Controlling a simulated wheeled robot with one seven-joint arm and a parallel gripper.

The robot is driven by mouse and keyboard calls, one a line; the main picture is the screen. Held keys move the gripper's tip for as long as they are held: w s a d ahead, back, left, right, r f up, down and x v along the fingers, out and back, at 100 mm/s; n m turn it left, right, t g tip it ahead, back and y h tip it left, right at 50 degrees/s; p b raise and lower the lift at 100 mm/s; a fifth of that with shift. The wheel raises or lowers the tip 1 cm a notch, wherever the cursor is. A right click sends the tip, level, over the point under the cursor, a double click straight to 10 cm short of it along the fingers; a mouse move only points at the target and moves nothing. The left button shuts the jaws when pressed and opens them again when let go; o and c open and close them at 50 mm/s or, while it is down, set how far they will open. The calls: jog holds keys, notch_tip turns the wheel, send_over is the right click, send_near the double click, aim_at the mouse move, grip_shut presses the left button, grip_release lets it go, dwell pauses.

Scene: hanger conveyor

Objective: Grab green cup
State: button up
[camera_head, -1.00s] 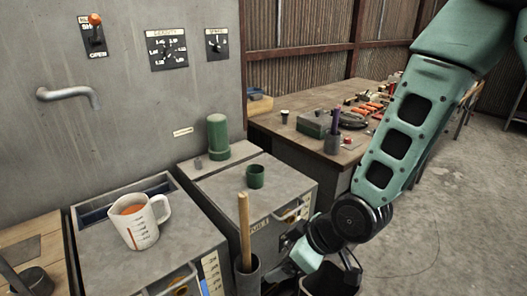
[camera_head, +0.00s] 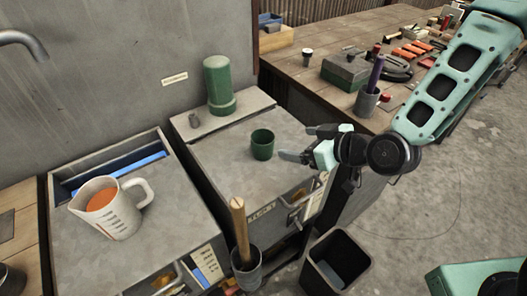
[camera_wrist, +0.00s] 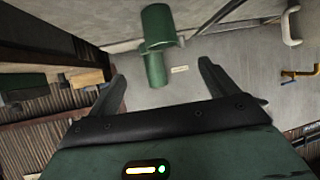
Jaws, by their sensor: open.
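The small green cup (camera_head: 262,145) stands upright on the grey cabinet top. My gripper (camera_head: 298,143) is open and empty, just right of the cup, with its fingers pointing left toward it. The fingers appear apart from the cup. In the wrist view the open fingers (camera_wrist: 160,82) frame green shapes at the top centre. The upper one looks like the cup (camera_wrist: 157,22), overlapping the taller green cylinder (camera_wrist: 155,70) behind it, though the edge between them is hard to tell.
A wooden handle rises from a dark holder (camera_head: 247,270) in front. A measuring jug (camera_head: 110,210) stands left. The cabinet top around the cup is clear.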

jog(key=b, duration=0.1)
jog(key=f+b, duration=0.1)
jog(key=shift+w+a+b, duration=0.2)
jog(key=shift+a+b, duration=0.1)
jog(key=shift+b, duration=0.05)
jog(key=shift+a+b, duration=0.1)
jog(key=shift+b, duration=0.25)
jog(key=p, duration=0.2)
send_near(256, 138)
jog(key=shift+x, duration=1.1)
jog(key=shift+p+x, duration=0.75)
jog(key=shift+x, duration=2.4)
jog(key=shift+c, duration=0.3)
jog(key=c, duration=1)
